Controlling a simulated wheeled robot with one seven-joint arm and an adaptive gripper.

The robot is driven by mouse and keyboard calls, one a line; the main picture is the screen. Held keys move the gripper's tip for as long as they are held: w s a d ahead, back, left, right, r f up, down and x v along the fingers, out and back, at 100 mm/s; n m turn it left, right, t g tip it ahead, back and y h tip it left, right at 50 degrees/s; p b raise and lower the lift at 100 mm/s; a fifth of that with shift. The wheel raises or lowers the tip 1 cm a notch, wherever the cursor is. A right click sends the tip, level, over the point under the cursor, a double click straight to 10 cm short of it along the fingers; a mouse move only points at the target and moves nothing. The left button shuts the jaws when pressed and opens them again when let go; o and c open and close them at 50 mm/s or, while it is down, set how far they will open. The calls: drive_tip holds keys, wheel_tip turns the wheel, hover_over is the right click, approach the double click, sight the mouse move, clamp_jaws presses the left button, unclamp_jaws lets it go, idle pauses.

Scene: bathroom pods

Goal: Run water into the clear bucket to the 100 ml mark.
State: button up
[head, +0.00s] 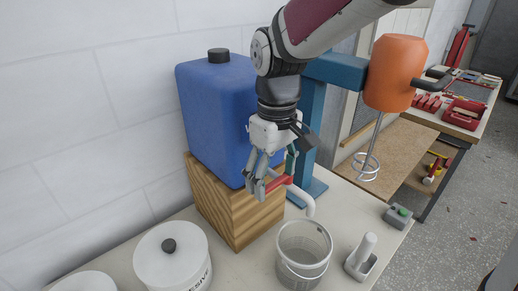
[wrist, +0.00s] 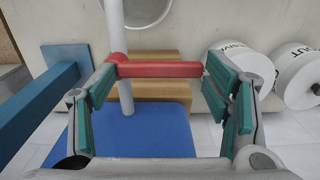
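The clear bucket (head: 303,258) stands upright on the worktop, below the white spout (head: 304,199). It has grey scale marks and a wire handle; I see no water in it and no stream. The blue water container (head: 215,110) sits on a wooden block (head: 228,205). Its tap has a red lever (head: 279,183), which also shows in the wrist view (wrist: 160,69). My gripper (head: 268,182) is at the tap. In the wrist view its teal-padded fingers (wrist: 162,75) are spread wide, with the lever lying across the gap between them. I cannot tell whether a finger touches it.
White tubs (head: 173,257) with lids stand left of the bucket. A white-handled tool (head: 361,256) and a grey switch box (head: 398,215) lie to its right. An orange mixer (head: 393,73) on a blue stand (head: 312,125) rises behind. A tool bench (head: 470,110) is farther back.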

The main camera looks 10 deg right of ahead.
drive_tip(key=shift+f, duration=0.1)
drive_tip(key=shift+c, duration=1.4)
drive_tip(key=n+p, duration=0.1)
drive_tip(key=s+n+p, duration=0.1)
drive_tip(key=shift+d+n, duration=0.3)
drive_tip(key=shift+d, duration=0.05)
drive_tip(key=shift+f, duration=0.1)
drive_tip(key=o, duration=1.7)
drive_tip(key=shift+w, duration=0.1)
